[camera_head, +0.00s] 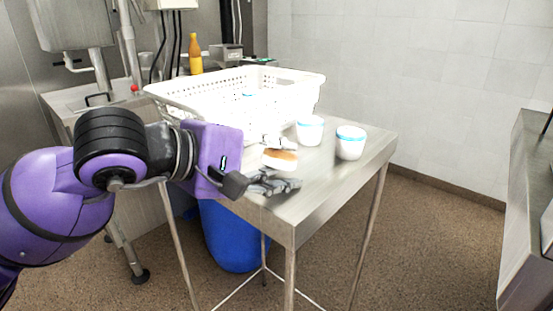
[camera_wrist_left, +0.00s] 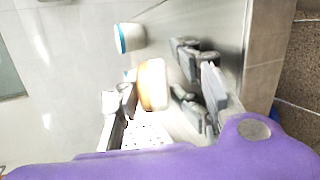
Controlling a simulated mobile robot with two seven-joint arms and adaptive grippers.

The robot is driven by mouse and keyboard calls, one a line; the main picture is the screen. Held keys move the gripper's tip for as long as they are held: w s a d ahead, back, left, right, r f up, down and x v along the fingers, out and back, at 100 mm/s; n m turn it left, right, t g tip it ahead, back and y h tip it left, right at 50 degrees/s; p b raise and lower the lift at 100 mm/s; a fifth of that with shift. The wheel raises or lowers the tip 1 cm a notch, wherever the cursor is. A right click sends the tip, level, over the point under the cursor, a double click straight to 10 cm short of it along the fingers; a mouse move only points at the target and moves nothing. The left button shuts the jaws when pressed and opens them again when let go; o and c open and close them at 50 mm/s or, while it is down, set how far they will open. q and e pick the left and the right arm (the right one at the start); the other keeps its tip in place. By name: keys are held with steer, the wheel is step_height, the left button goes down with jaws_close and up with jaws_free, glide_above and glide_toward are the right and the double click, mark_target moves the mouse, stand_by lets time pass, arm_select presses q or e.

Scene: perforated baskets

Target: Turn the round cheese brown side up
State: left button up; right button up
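The round cheese (camera_head: 280,160) sits at or just above the steel table, in front of the white basket. In the head view its brown part is above and its pale part below. In the left wrist view the cheese (camera_wrist_left: 153,85) shows brown toward the left and pale toward the right. My left gripper (camera_head: 276,163) is open, with its fingers on the near and far sides of the cheese. In the wrist view a gap shows between the cheese and the right finger; contact on the other side is unclear. My right gripper is not in view.
A white perforated basket (camera_head: 215,100) stands behind the cheese. Two white cups with blue rims, a nearer cup (camera_head: 350,146) and a farther cup (camera_head: 310,133), stand to the right. The steel table's (camera_head: 325,190) front right corner is clear.

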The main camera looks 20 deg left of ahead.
arm_select(q)
steer(key=shift+f, duration=0.6)
steer(key=shift+r, duration=0.2)
step_height(320, 180, up, 11)
steer(key=shift+f, duration=0.15)
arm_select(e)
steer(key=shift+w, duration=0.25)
